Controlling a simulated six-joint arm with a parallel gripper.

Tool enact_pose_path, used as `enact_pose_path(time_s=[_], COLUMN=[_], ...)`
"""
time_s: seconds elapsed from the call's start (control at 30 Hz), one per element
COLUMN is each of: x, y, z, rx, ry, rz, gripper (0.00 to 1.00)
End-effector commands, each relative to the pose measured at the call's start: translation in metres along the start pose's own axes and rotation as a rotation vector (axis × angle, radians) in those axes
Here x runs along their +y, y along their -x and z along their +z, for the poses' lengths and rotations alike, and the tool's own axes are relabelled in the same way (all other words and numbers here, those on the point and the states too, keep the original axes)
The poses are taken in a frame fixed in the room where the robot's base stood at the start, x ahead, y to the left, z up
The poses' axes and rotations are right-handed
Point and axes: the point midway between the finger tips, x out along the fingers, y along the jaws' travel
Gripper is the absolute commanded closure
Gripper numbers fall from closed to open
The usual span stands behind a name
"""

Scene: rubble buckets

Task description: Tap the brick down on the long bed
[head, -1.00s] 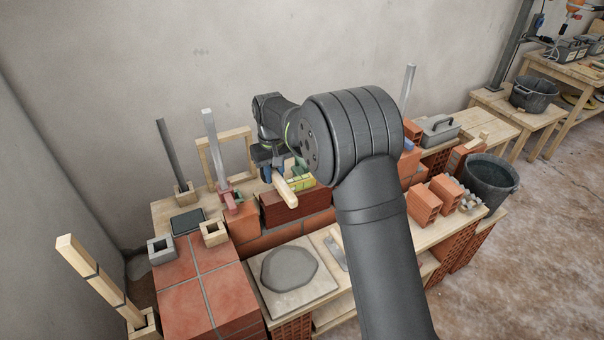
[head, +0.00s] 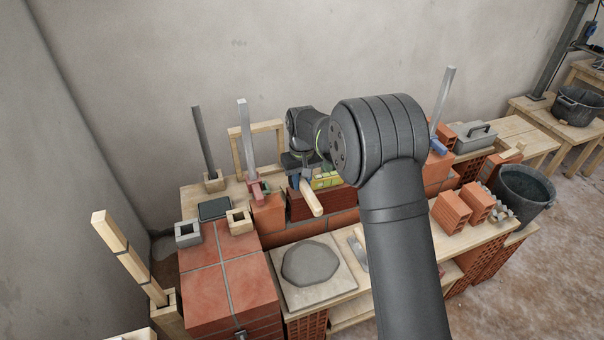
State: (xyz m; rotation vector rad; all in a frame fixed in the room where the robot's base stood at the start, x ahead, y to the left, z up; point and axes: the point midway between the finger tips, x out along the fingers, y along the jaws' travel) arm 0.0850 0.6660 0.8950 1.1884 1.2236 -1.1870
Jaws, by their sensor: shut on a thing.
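A dark red brick (head: 299,209) lies on the long bed (head: 285,235), a low course of orange bricks along the back of the bench. My gripper (head: 300,167) is above the brick, shut on a tool with a pale wooden handle (head: 312,198). The handle sticks out toward the camera and overlaps the brick in the picture. The tool's head is mostly hidden, and I cannot tell if it touches the brick. A yellow-green object (head: 327,180) shows beside the gripper; its lower part is hidden. My arm covers the right part of the bed.
Upright posts (head: 247,140) and a wooden frame stand behind and left of the bed. A board with grey mortar (head: 310,263) and a partly hidden trowel (head: 356,250) lie in front. Hollow bricks (head: 452,209) and a black bucket (head: 524,190) are at right.

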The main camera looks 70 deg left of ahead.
Motion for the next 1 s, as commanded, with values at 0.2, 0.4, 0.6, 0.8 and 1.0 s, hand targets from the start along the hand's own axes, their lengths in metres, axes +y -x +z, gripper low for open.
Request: enact_pose_path(time_s=[0.2, 0.4, 0.6, 0.8, 1.0], x=[0.000, 0.000, 0.000, 0.000, 0.000], y=[-0.008, -0.009, -0.011, -0.025, -0.030], z=[0.000, 0.000, 0.000, 0.000, 0.000], rx=[0.001, 0.001, 0.001, 0.000, 0.001], ry=[0.000, 0.000, 0.000, 0.000, 0.000], rz=[0.000, 0.000, 0.000, 0.000, 0.000], gripper=[1.00, 1.00, 1.00, 1.00, 1.00])
